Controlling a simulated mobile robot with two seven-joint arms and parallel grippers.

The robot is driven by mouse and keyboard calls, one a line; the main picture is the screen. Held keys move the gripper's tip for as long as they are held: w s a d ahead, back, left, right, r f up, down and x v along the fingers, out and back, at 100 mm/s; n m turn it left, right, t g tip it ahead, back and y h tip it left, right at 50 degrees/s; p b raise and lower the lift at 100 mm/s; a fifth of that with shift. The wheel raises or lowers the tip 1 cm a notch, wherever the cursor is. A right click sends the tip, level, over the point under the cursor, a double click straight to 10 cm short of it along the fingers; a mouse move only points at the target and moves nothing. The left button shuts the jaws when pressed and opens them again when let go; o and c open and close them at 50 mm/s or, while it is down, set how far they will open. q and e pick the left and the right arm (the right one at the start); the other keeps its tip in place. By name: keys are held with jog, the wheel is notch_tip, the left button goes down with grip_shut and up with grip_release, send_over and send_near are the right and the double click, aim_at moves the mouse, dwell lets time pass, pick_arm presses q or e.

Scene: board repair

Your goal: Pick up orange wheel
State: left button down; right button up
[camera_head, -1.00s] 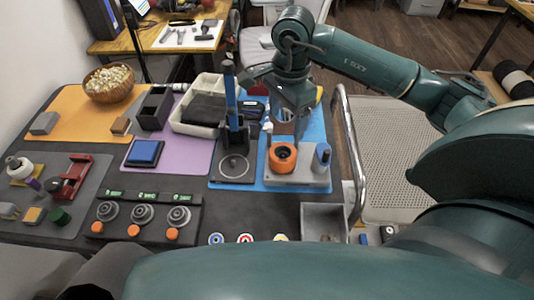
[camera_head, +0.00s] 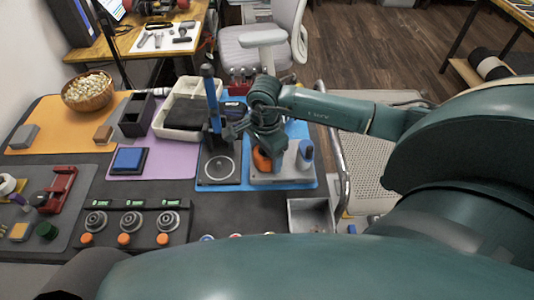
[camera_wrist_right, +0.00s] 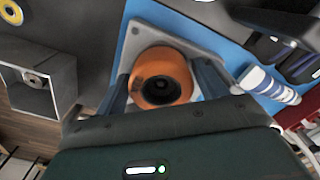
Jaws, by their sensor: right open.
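The orange wheel (camera_head: 262,160) sits on a light grey base plate (camera_head: 294,176) on the blue mat, partly hidden by my right gripper (camera_head: 266,148) in the head view. In the right wrist view the orange wheel (camera_wrist_right: 161,77) has a dark central hole and lies between the two fingers of my right gripper (camera_wrist_right: 162,84). The fingers are open, one on each side of the wheel. I cannot tell whether either finger touches it. My left gripper is not in view.
A blue-and-grey cylinder (camera_head: 305,152) stands on the same plate, right of the wheel. A dark stand with a blue upright tool (camera_head: 213,105) is close on the left. A grey metal bin (camera_head: 311,214) sits in front.

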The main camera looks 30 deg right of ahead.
jog(key=shift+f, duration=0.1)
jog(key=shift+c, duration=0.3)
jog(key=c, duration=0.8)
jog(key=shift+o, duration=0.2)
